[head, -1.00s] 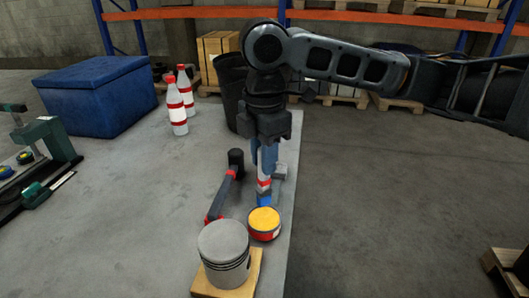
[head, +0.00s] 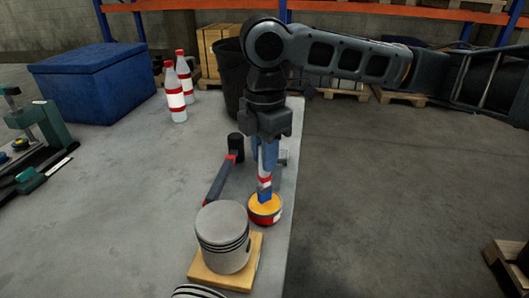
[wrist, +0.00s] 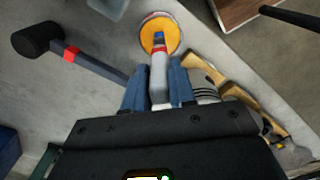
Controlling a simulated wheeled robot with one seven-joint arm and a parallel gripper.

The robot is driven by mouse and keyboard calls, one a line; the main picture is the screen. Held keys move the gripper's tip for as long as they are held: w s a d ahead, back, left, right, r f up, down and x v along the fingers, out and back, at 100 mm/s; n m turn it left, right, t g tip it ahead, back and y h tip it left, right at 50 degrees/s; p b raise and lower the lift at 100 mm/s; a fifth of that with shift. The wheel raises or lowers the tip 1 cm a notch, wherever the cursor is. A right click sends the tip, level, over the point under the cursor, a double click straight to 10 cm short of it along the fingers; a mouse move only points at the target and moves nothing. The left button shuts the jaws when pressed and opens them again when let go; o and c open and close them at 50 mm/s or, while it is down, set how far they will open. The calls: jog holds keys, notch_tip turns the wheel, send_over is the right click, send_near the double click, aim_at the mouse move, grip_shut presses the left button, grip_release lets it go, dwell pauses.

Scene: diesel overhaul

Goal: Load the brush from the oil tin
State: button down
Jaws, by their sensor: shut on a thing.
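The oil tin (head: 265,217) is a short round red tin with a yellow-orange top face, standing near the right edge of the grey bench. It also shows in the wrist view (wrist: 147,38). The brush (head: 264,184) has a white and red body and a blue tip, and appears in the wrist view (wrist: 159,65). My gripper (head: 264,158) points down with its blue fingers shut on the brush, above the tin. The blue tip overlaps the yellow face in both views. I cannot tell how deep it reaches. The gripper also shows in the wrist view (wrist: 158,88).
A piston (head: 222,240) on a wooden board (head: 220,279) stands close in front of the tin. A mallet (head: 221,178) lies just left of it, and a small grey block behind. Bottles (head: 175,92) and a blue chest (head: 92,82) stand farther left. The bench's left middle is clear.

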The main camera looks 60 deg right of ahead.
jog(key=shift+f, duration=0.55)
dwell(1.5)
jog(key=shift+r, duration=0.1)
jog(key=shift+r+p, duration=2.8)
jog(key=shift+r, duration=0.7)
jog(key=shift+f, duration=0.1)
